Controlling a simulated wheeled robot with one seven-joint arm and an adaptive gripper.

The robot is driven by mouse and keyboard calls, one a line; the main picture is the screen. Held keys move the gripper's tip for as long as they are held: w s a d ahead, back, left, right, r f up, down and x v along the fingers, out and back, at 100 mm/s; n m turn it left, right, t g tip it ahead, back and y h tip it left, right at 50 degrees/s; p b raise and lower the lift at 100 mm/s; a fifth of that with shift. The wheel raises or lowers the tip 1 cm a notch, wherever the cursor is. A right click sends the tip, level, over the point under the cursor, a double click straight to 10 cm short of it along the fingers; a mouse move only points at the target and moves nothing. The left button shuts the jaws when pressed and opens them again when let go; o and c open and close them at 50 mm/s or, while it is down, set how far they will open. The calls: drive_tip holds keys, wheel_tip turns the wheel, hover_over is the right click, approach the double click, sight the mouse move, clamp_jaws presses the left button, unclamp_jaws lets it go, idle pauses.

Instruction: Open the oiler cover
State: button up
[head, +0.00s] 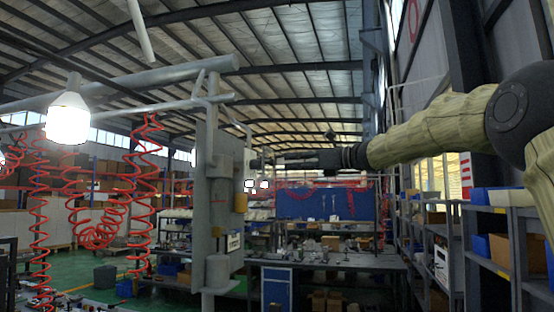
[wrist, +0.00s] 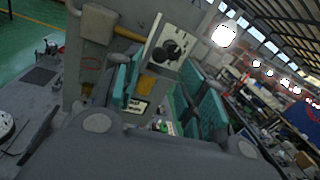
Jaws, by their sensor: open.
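A tall grey machine column (head: 217,195) stands left of centre in the head view, with light box-like parts and a yellow part (head: 240,203) on its right side. My gripper (head: 262,163) points left, level with the upper right side of this column, open and empty. I cannot tell whether it touches the column. In the wrist view the grey column (wrist: 95,50) carries a white plate (wrist: 158,62) with a dark round fitting (wrist: 173,47). A yellow part (wrist: 148,84) sits below it. I cannot tell for sure which part is the oiler cover.
Red coiled hoses (head: 146,195) hang left of the column, near a lit bulb (head: 68,115). A workbench (head: 330,261) stands behind, and shelves with blue bins (head: 490,197) are at right.

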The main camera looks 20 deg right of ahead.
sight(265, 164)
drive_tip(key=p+x, duration=0.2)
drive_tip(key=x, duration=0.5)
drive_tip(key=shift+p, duration=0.35)
drive_tip(key=shift+s, duration=0.1)
clamp_jaws()
